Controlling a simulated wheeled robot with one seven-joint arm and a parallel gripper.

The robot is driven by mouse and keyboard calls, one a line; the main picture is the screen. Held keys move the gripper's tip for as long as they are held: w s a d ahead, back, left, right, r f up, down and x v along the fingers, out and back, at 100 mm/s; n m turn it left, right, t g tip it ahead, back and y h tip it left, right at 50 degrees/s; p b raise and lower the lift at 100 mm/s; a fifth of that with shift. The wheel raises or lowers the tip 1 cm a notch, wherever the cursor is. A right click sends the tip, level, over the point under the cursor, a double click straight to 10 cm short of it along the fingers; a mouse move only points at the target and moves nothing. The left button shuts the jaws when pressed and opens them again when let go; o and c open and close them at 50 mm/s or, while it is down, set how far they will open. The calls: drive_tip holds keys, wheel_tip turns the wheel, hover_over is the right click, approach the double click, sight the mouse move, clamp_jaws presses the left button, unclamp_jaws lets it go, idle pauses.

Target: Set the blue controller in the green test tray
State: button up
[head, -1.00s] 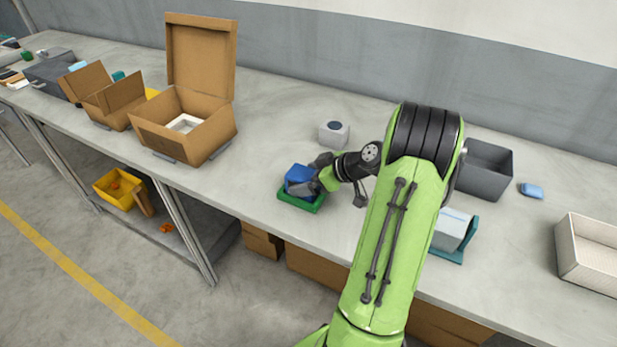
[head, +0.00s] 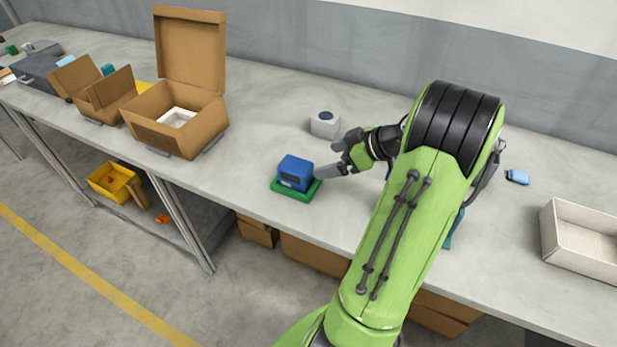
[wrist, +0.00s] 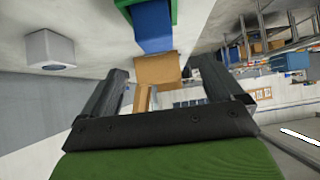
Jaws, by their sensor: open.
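The blue controller (head: 295,172), a box with a dark front panel, sits upright in the green test tray (head: 281,187) near the table's front edge in the head view. The tray's green edge shows around its base. In the wrist view the controller (wrist: 153,25) and part of the tray (wrist: 175,10) are at the top, cut off by the frame. My gripper (head: 331,160) is just right of the controller in the head view, open and empty. In the wrist view its two fingers (wrist: 160,88) stand apart, with nothing between them.
A white box with a dark round top (head: 325,123) stands behind my gripper. An open cardboard box (head: 172,137) is to the left. A light bin (head: 585,262) and a small blue item (head: 517,177) are on the right. The table around the tray is clear.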

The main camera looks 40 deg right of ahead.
drive_tip(key=w+a+r+g+h, duration=0.1)
drive_tip(key=a+r+g, duration=0.15)
drive_tip(key=a, duration=0.75)
drive_tip(key=w+a+r+g, duration=0.15)
drive_tip(key=a+r, duration=0.25)
drive_tip(key=a, duration=0.6)
drive_tip(key=s+a+m+h, duration=0.1)
drive_tip(key=s+a+m, duration=0.1)
drive_tip(key=s+a, duration=0.2)
drive_tip(key=s+a+m+h, duration=0.1)
drive_tip(key=s+a, duration=0.3)
drive_tip(key=s, duration=0.6)
drive_tip(key=shift+a+r+m, duration=0.25)
drive_tip(key=shift+r+m, duration=0.15)
